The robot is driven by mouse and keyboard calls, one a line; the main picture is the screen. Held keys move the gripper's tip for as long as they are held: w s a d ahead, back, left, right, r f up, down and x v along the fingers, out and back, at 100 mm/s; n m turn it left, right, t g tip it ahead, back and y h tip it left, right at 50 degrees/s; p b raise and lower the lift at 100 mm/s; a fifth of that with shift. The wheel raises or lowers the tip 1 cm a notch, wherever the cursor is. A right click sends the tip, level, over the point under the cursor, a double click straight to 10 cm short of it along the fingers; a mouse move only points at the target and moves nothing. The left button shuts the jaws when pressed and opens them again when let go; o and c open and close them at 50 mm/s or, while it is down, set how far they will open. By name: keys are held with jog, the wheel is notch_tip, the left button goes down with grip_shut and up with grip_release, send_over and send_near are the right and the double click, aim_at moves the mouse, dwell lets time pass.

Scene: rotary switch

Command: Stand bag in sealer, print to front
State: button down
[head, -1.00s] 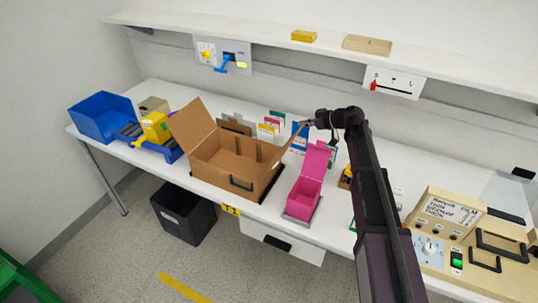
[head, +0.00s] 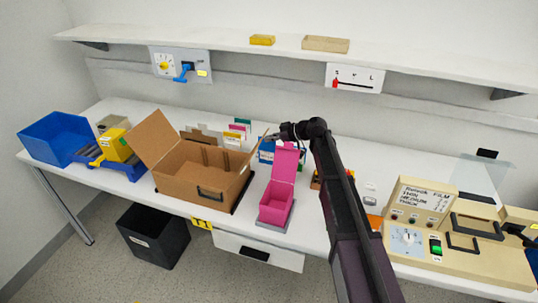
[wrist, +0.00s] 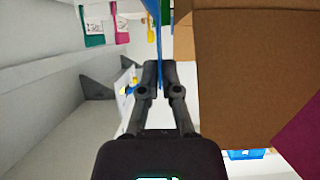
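The sealer appears to be the beige machine (head: 465,262) at the right end of the bench, with a film-thickness label, a white dial (head: 406,240), a green switch (head: 436,247) and black handles. My gripper (head: 270,137) is behind the open pink box, beside the cardboard box's right flap. In the wrist view its fingers (wrist: 160,72) are nearly together on a thin blue sheet (wrist: 158,40), seen edge-on. This looks like the blue bag (head: 266,151), partly hidden in the head view. Its printed side cannot be made out.
An open cardboard box (head: 195,180) and the pink box (head: 277,203) stand in front of my gripper. Several coloured cards (head: 237,130) stand behind. A shelf (head: 200,35) runs above. A blue bin (head: 55,138) is at the left. My arm crosses the bench left of the sealer.

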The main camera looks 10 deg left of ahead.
aim_at(270, 148)
jog(key=shift+f+b, duration=0.35)
jog(key=shift+f, duration=0.35)
jog(key=shift+f+b, duration=1.75)
jog(key=shift+b, duration=0.1)
jog(key=shift+f, duration=0.2)
jog(key=c, duration=0.8)
grip_release()
jog(key=shift+r, duration=0.2)
